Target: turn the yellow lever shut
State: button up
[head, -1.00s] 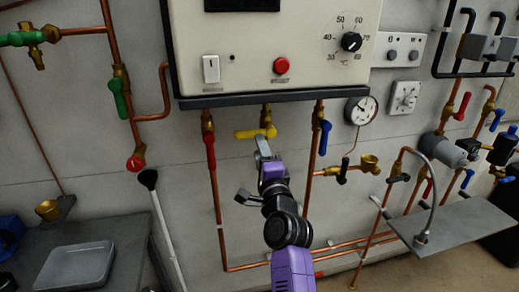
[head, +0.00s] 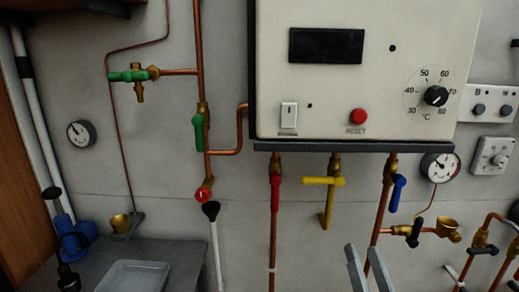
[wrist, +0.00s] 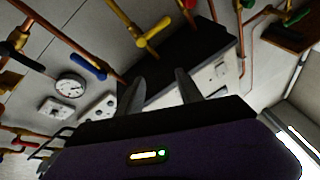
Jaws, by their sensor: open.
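The yellow lever (head: 322,181) lies crosswise on a brass valve under the white boiler panel, above a short yellow pipe (head: 327,212) with a bent lower end. In the wrist view the yellow lever (wrist: 154,33) shows near the top, beyond the fingers. My gripper (head: 364,262) is open and empty, below and right of the lever in the head view, apart from it. The gripper's two fingers also show in the wrist view (wrist: 158,85), spread with nothing between them.
A red lever (head: 275,195) on a copper pipe is left of the yellow one; a blue lever (head: 398,193) is on its right. The boiler panel (head: 350,90) juts out above. Green levers, gauges and a grey counter with a tray (head: 135,277) are around.

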jog(key=s+f+n+g, duration=0.1)
jog(key=s+f, duration=0.4)
jog(key=s, duration=0.8)
jog(key=s+f+n+g, duration=0.1)
jog(key=s+f+g, duration=0.3)
jog(key=s, duration=0.9)
jog(key=s+f+n+g, duration=0.2)
jog(key=s+f, duration=0.4)
jog(key=s, duration=0.7)
jog(key=shift+a+g+h+b, duration=0.25)
jog(key=shift+g+h+b, duration=0.05)
jog(key=shift+h+b, duration=0.15)
jog(key=shift+f, duration=0.1)
